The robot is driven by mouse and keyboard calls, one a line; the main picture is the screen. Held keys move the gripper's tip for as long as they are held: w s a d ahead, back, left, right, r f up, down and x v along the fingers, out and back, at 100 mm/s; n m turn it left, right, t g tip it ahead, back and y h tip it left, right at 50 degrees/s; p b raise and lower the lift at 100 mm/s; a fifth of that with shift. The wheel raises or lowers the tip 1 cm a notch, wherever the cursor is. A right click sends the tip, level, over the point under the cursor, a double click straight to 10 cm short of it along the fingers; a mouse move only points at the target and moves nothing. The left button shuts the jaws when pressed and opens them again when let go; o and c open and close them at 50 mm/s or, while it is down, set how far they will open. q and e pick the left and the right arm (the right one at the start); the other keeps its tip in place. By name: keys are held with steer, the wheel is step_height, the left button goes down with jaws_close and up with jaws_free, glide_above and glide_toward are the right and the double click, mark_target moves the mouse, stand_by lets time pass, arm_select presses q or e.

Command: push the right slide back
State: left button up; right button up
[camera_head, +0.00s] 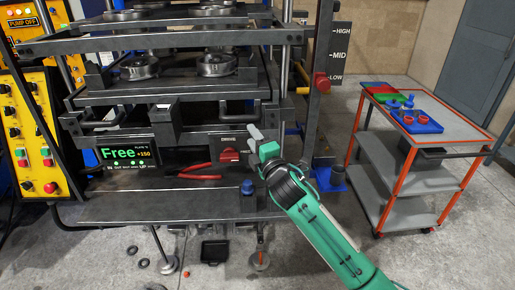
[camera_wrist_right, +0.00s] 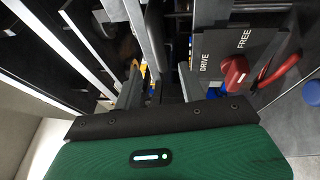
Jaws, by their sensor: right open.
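The press's right slide (camera_head: 215,77) carries a round metal mould (camera_head: 216,65) on its plate. A dark bar handle (camera_head: 238,117) sits at the front right of the press, and a dark bar (camera_wrist_right: 154,38) shows ahead of the fingers in the right wrist view. My right gripper (camera_head: 257,135) is just below and in front of that handle, with its jaws open. Its fingers (camera_wrist_right: 160,88) stand apart in the wrist view; whether they touch the bar I cannot tell. My left gripper is not in view.
A red knob (camera_head: 230,155) sits beside my right gripper; its plate reads DRIVE and FREE in the wrist view (camera_wrist_right: 235,72). The display (camera_head: 128,155) reads Free. Red pliers (camera_head: 198,172) lie on the ledge. A trolley (camera_head: 410,175) stands right.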

steer(key=shift+v, duration=1.2)
